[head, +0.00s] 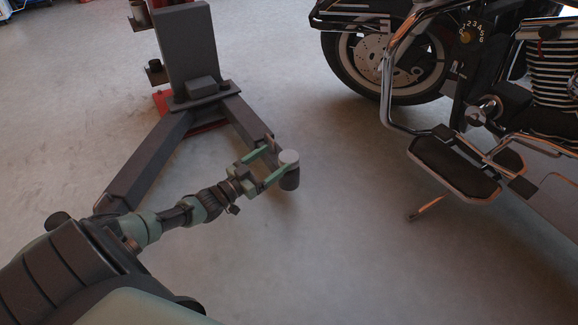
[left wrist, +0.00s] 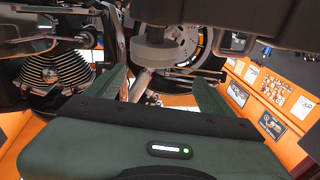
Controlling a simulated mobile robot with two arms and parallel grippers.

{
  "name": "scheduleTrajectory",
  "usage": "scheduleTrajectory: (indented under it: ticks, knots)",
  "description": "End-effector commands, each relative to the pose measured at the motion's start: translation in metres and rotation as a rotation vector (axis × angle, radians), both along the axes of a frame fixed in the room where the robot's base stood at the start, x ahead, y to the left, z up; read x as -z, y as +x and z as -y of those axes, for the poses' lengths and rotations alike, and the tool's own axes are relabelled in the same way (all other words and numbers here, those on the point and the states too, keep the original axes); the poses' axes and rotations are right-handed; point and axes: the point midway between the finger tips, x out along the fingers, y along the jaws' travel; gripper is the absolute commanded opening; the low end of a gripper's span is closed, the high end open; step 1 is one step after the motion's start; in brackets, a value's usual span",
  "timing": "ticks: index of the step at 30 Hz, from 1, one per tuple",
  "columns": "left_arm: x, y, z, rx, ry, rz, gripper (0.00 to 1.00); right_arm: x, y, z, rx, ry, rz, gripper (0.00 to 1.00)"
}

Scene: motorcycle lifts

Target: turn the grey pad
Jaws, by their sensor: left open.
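The grey pad (head: 289,157) is a small round disc on a darker cylindrical post at the end of a lift arm (head: 247,121). My left gripper (head: 277,160) is open, its two green fingers pointing at the pad, with the tips at or just beside its near side. In the left wrist view the pad (left wrist: 160,54) shows between and beyond the open fingers of my left gripper (left wrist: 160,84). I cannot tell whether the fingers touch it. My right gripper is not in view.
A dark lift post (head: 187,45) stands behind, with a second lift arm (head: 148,160) running toward the left front. A motorcycle (head: 540,80) stands at the right, its footboard (head: 455,167) and chrome bar reaching toward the pad. The grey floor (head: 340,250) between is clear.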

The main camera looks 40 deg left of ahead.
Motion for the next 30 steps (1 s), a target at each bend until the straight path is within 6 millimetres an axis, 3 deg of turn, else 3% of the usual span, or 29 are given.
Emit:
scheduleTrajectory:
  ticks: [2, 6, 21, 30]
  knots:
    - [0.016, -0.012, 0.002, 0.045, -0.002, -0.063, 0.83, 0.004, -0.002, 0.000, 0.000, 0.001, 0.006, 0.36]
    - [0.026, -0.017, 0.005, 0.075, -0.013, -0.107, 0.83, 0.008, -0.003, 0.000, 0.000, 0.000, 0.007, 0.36]
    - [0.027, 0.048, 0.022, 0.074, -0.015, -0.105, 0.83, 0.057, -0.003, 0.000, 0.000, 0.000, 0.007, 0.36]
    - [0.024, 0.056, 0.024, 0.072, -0.015, -0.107, 0.83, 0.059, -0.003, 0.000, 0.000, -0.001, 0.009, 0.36]
